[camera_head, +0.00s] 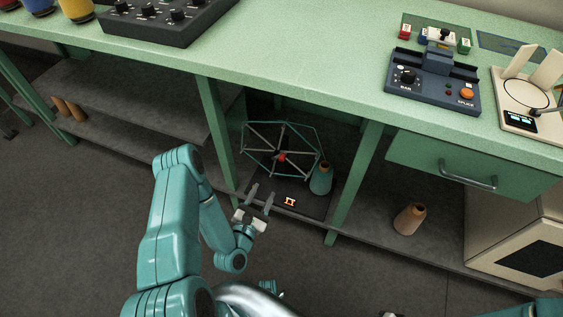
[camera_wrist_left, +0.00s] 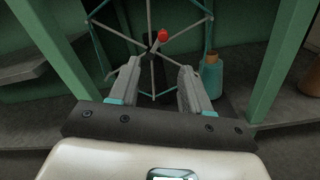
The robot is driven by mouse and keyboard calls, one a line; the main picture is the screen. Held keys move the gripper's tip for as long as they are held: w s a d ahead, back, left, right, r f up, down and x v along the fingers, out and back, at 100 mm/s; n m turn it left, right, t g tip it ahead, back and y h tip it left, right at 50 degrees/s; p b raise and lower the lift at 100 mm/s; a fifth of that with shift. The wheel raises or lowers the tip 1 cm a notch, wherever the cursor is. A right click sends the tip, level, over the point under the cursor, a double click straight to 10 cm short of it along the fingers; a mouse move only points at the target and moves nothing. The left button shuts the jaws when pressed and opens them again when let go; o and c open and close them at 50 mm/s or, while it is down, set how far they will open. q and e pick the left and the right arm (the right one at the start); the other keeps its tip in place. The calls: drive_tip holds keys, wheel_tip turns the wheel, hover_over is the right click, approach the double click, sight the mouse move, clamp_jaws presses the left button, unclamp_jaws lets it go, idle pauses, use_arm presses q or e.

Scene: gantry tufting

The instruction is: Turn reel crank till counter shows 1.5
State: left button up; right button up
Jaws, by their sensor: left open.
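The reel (camera_head: 262,135) is a spoked frame with teal cords around its rim, standing in the open bay under the green bench. Its crank has a red knob (camera_head: 282,157) near the hub; the knob also shows in the left wrist view (camera_wrist_left: 163,34). The counter (camera_head: 290,201) glows orange on the dark base, but its digits are too small to read. My left gripper (camera_head: 264,190) is open and empty in front of the reel. In the left wrist view its fingertips (camera_wrist_left: 160,66) point towards the reel, below the knob and apart from it.
A teal cone (camera_head: 320,180) stands close at the right of the reel. Green bench legs (camera_head: 216,135) and (camera_head: 352,185) flank the bay. A brown cone (camera_head: 409,219) stands on the lower shelf to the right. A drawer with a handle (camera_head: 468,180) is under the benchtop.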

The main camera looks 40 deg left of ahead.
sight(281, 160)
use_arm(q)
drive_tip(key=b+x, duration=0.1)
drive_tip(key=x, duration=0.4)
drive_tip(key=b+x, duration=0.2)
drive_tip(key=x, duration=0.3)
drive_tip(key=b+x, duration=0.2)
drive_tip(key=x, duration=0.3)
drive_tip(key=shift+w+d, duration=0.3)
drive_tip(key=shift+w, duration=0.2)
drive_tip(key=shift+c, duration=0.3)
clamp_jaws()
